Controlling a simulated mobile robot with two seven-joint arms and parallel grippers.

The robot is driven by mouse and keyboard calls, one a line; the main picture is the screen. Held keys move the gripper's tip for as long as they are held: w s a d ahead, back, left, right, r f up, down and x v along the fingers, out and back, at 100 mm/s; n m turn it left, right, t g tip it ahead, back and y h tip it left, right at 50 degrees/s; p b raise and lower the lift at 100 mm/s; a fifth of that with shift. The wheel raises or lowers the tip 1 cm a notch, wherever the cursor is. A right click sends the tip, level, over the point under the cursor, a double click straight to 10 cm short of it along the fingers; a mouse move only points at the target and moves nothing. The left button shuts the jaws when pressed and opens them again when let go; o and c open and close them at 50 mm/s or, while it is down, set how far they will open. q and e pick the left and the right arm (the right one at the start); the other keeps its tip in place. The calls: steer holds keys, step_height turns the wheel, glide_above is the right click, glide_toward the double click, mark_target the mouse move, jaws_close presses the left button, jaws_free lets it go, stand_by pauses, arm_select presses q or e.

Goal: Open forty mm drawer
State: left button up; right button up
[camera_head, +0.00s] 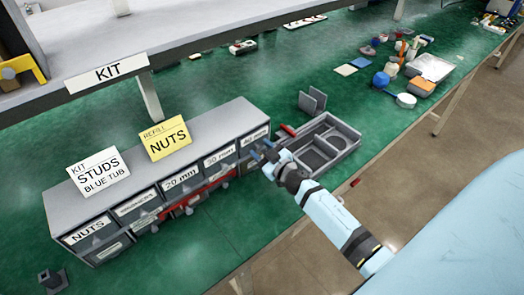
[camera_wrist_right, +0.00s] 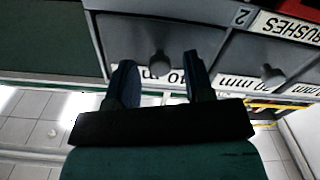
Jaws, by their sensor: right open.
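The grey drawer cabinet (camera_head: 125,158) stands on the green bench top. The 40 mm drawer (camera_head: 254,137) is at the right end of its upper row. Its front looks level with the neighbouring fronts. My right gripper (camera_head: 262,151) is in front of that drawer, open. In the right wrist view, which is upside down, the drawer's label (camera_wrist_right: 180,77) and round grey knob (camera_wrist_right: 159,63) lie between the two spread fingertips (camera_wrist_right: 160,62). The fingers do not appear closed on the knob; I cannot tell whether they touch it. My left gripper is not in view.
A grey compartment tray (camera_head: 322,145) stands just right of the cabinet. A red part (camera_head: 195,197) runs along the lower drawers. STUDS (camera_head: 99,172) and NUTS (camera_head: 169,138) cards stand on the cabinet. Small items lie at the far right.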

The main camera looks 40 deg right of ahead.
steer(key=shift+c, duration=0.5)
jaws_close()
steer(key=s+p, duration=0.1)
steer(key=s, duration=0.8)
steer(key=shift+s+d, duration=0.25)
steer(key=shift+d, duration=0.1)
steer(key=shift+o, duration=0.5)
jaws_free()
steer(key=s+d+b, duration=0.1)
steer(key=s, duration=1.2)
steer(key=shift+s+b, duration=0.4)
